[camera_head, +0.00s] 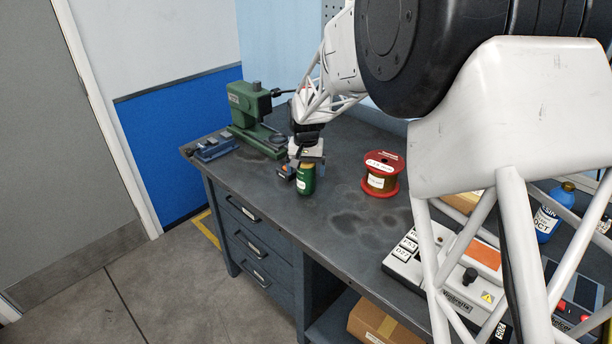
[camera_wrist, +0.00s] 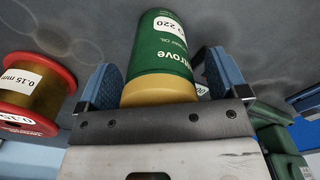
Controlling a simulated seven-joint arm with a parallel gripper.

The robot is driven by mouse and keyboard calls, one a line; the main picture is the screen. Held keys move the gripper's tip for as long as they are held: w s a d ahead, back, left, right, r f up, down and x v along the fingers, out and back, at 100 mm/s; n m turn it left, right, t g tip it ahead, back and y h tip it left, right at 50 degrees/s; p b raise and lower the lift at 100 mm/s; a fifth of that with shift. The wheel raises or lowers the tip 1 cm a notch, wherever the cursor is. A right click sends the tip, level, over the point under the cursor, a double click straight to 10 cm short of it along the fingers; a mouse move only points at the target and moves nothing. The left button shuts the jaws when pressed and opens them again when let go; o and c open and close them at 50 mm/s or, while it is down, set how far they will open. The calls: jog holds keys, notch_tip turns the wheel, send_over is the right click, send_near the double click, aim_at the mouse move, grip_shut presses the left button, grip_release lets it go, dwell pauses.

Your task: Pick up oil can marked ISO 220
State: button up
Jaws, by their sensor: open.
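The oil can is a green cylinder with a tan end and a white label; it stands on the bench in the head view (camera_head: 306,184). In the wrist view the can (camera_wrist: 165,45) shows "220" on its label; the rest of the label is partly out of sight. My gripper (camera_head: 303,166) is over the can's top. In the wrist view my gripper (camera_wrist: 160,76) is open, with one blue finger pad on each side of the can. A gap shows at the left pad; the right pad is close to the can, and I cannot tell whether it touches.
A red-flanged wire spool (camera_head: 381,176) stands right of the can. A green press (camera_head: 250,112) and a blue vise-like tool (camera_head: 213,149) are at the back left. A control box (camera_head: 455,270) and a blue bottle (camera_head: 548,218) are at the right. The bench front is clear.

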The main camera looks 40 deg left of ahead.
dwell(0.3)
jog(key=c, duration=1.3)
jog(key=shift+o, duration=0.2)
jog(key=shift+r, duration=0.2)
jog(key=shift+r, duration=1.4)
jog(key=shift+s+d+r, duration=0.1)
jog(key=shift+d+r, duration=0.05)
jog(key=shift+r, duration=0.1)
jog(key=s+d+r, duration=0.1)
jog(key=s+d, duration=0.8)
jog(key=d, duration=0.3)
jog(key=shift+d+r, duration=0.2)
jog(key=shift+d, duration=0.15)
